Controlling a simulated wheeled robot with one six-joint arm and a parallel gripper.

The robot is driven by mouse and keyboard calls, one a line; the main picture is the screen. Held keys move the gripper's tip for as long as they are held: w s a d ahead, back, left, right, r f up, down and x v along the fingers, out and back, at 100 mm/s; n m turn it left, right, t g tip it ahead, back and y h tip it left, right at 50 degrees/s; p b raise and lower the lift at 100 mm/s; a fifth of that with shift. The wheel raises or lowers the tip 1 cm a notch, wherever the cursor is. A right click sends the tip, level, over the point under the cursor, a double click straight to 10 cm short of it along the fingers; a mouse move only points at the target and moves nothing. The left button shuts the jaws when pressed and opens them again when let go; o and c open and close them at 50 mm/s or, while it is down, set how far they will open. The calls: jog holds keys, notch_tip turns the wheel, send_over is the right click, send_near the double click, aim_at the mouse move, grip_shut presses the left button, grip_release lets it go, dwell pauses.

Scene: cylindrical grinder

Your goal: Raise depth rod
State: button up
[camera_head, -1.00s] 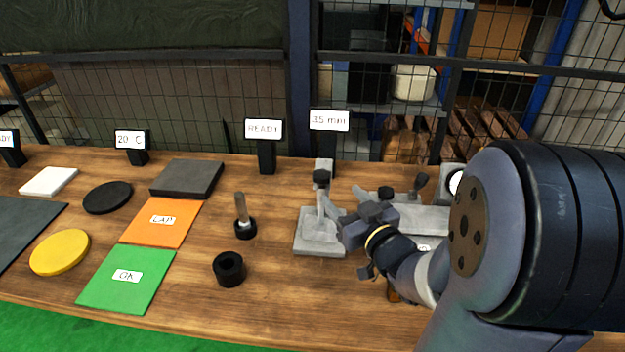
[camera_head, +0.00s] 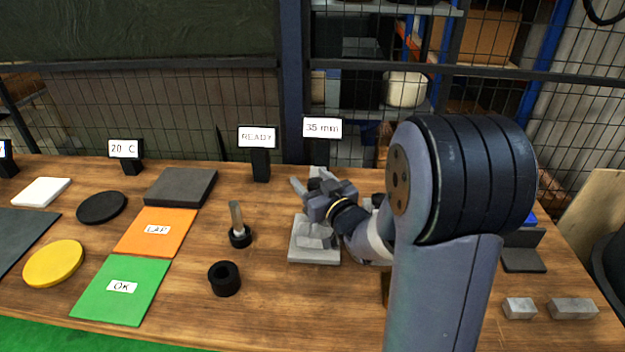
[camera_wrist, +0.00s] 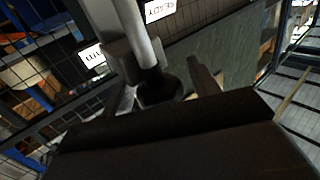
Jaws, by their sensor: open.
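A small grey stand (camera_head: 314,250) with a square base stands on the bench below the 35 mm sign. Its upper part is mostly hidden behind my gripper (camera_head: 308,184) in the head view. In the wrist view, a grey rod (camera_wrist: 143,38) runs down to a round black knob or collar (camera_wrist: 160,90). My gripper (camera_wrist: 165,86) is open there, with one finger on each side of the black part. I cannot tell whether either finger touches it. Which part is the depth rod is not certain.
The 35 mm sign (camera_head: 322,128) and READY sign (camera_head: 257,138) stand close behind. A black-based pin (camera_head: 240,236) and a black ring (camera_head: 224,279) are left of the stand. Grey blocks (camera_head: 519,308) lie at the right front. My arm hides the bench right of the stand.

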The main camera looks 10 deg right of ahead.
grip_shut()
jog(key=shift+r, duration=0.15)
dwell(0.4)
